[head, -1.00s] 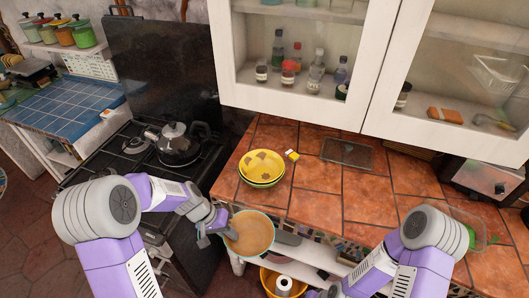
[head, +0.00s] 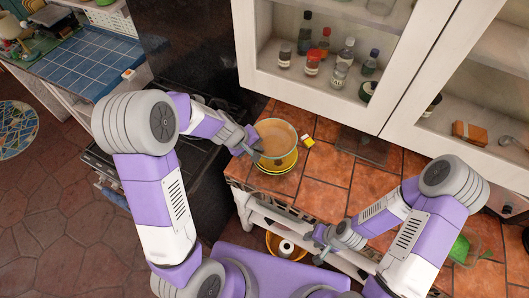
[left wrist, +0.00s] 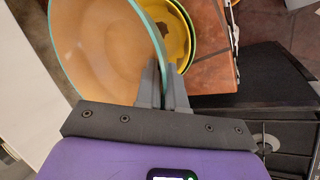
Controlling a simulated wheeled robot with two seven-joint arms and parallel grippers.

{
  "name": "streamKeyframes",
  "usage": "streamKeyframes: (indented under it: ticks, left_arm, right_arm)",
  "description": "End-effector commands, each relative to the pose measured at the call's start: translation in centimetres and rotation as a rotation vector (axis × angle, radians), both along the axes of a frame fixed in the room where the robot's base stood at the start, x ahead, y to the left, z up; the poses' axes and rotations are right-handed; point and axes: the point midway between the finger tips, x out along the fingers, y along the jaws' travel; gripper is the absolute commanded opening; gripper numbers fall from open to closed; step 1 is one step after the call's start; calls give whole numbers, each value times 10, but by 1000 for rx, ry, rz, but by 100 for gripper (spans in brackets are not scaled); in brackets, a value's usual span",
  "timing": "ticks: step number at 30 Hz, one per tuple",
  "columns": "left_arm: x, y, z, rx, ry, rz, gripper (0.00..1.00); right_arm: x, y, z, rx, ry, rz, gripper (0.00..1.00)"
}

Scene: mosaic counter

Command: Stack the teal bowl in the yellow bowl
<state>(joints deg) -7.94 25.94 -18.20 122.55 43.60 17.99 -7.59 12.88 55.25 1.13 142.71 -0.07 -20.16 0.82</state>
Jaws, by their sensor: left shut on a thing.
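The teal bowl (head: 277,136) has a teal rim and a tan inside. My left gripper (head: 253,147) is shut on its rim, at the bowl's left side in the head view. The bowl is held over the yellow bowl (head: 282,163) and hides most of it; I cannot tell whether they touch. In the left wrist view the teal bowl (left wrist: 100,50) fills the upper left, and part of the yellow bowl (left wrist: 176,30), with brown patches, shows behind it. A green-rimmed edge shows around the yellow bowl. My right gripper (head: 322,250) is low in front of the counter, its fingers unclear.
The tiled counter (head: 328,176) has free room to the right. A small yellow box (head: 308,141) lies near the bowls. The wall cabinet (head: 300,95) overhangs the back. The dark stove stands left of the counter. An orange bowl (head: 272,243) sits on the lower shelf.

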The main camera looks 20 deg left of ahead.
Motion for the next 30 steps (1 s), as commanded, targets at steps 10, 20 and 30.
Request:
streamKeyframes:
  ticks: [10, 20, 30]
  left_arm:
    - [0, 0, -49, -2, 2, 0, 0]
    - [1, 0, -67, 0, -3, -3, 0]
    - [1, 0, -74, 0, -3, -3, 0]
  right_arm:
    - [0, 0, -23, 0, 0, 0, 38]
    - [0, 0, -31, 0, 0, 0, 38]
    - [0, 0, -38, 0, 0, 0, 38]
